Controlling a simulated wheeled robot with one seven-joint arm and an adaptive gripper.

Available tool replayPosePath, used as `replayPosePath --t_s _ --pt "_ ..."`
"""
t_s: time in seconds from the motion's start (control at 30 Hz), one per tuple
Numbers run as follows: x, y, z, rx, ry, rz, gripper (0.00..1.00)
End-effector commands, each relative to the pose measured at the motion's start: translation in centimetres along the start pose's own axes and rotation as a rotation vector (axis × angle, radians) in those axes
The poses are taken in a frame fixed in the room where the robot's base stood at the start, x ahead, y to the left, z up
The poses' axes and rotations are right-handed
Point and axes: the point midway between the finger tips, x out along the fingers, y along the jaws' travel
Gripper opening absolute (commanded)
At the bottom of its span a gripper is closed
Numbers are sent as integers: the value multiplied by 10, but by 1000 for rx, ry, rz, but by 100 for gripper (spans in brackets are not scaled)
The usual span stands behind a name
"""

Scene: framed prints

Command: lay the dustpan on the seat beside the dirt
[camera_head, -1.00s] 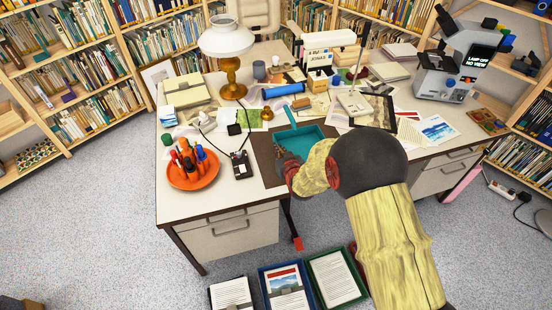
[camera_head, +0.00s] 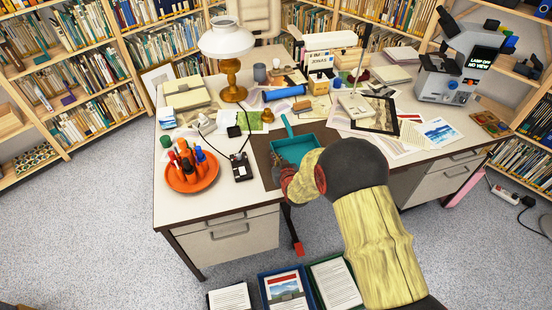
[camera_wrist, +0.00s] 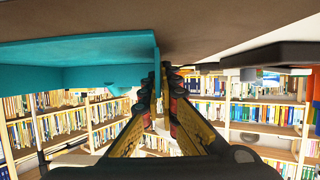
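The teal dustpan (camera_head: 295,146) is over the dark mat at the desk's front, its handle pointing toward the back of the desk. My gripper (camera_head: 283,174) is at the dustpan's front left edge, partly hidden by my arm. In the wrist view the dustpan (camera_wrist: 75,60) fills the upper left, and its thin wall runs between the fingertips of my gripper (camera_wrist: 160,80), which look closed on it. I cannot tell whether the dustpan touches the mat. A beige chair back (camera_head: 255,17) shows behind the desk; its seat is hidden. I see no dirt.
An orange tray of bottles (camera_head: 192,180) and a black device (camera_head: 241,167) lie left of the dustpan. A brass lamp (camera_head: 231,80), a blue roll (camera_head: 284,92) and a dark frame (camera_head: 376,115) are farther back. Document trays (camera_head: 286,290) stand on the floor below. The left floor is clear.

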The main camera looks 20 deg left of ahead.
Motion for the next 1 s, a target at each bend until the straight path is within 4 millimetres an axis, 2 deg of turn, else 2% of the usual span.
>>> replayPosePath --t_s 0.37,0.77,0.87,1.0 --pt "0 0 1 0 0 0 22" --pt "-2 0 -4 0 0 0 23" --pt "-14 0 -5 0 0 0 23" --pt "-42 0 -6 0 -1 0 23"
